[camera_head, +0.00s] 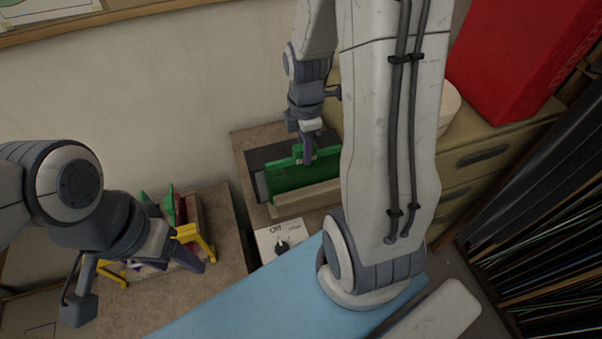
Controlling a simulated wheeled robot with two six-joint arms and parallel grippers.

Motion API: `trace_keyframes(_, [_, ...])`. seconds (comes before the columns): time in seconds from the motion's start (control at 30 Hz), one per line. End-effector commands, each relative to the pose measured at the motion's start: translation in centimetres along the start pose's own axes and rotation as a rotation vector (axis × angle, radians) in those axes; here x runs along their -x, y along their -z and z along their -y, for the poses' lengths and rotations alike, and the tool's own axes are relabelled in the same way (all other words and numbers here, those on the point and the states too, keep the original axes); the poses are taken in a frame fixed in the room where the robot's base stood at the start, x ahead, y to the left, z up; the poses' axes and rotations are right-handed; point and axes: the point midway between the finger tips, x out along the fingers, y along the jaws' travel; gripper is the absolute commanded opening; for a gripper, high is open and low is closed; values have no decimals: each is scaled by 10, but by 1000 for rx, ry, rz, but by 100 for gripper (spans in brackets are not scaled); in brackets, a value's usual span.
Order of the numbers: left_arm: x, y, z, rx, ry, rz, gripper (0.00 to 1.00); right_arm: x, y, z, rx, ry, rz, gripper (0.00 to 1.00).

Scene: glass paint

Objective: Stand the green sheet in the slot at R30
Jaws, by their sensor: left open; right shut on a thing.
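The green sheet (305,172) stands roughly upright in the dark opening of a beige box (305,199) in the middle of the view. Its lower edge is hidden behind the box's front wall, so I cannot tell whether it is seated. My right gripper (307,160) is shut on the sheet's top edge. My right arm hides the sheet's right end. No R30 mark is readable. My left gripper (190,258) is open, over a rack with yellow ends (196,240) at the left; its fingers are only partly visible.
Green and red pieces (175,207) stand in the rack. A panel marked "Off" with a black knob (281,247) is in front of the box. A blue surface (240,300) lies in the foreground. A red box (520,55) stands on drawers at the right.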

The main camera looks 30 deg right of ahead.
Motion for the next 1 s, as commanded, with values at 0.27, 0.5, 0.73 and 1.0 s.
trace_keyframes(0.27, [4, 0, 0, 0, 0, 0, 62, 4, 0, -2, 0, -6, 0, 0])
trace_keyframes(0.5, [4, 0, 0, 0, 0, 0, 62, 4, 0, -2, 0, -7, 0, 0])
trace_keyframes(0.73, [6, 0, 0, 0, 0, 0, 62, 4, -4, -2, -1, -7, 0, 0])
trace_keyframes(1.0, [6, 0, 0, 0, 0, 0, 62, 4, -6, -2, 0, -7, 0, 0])
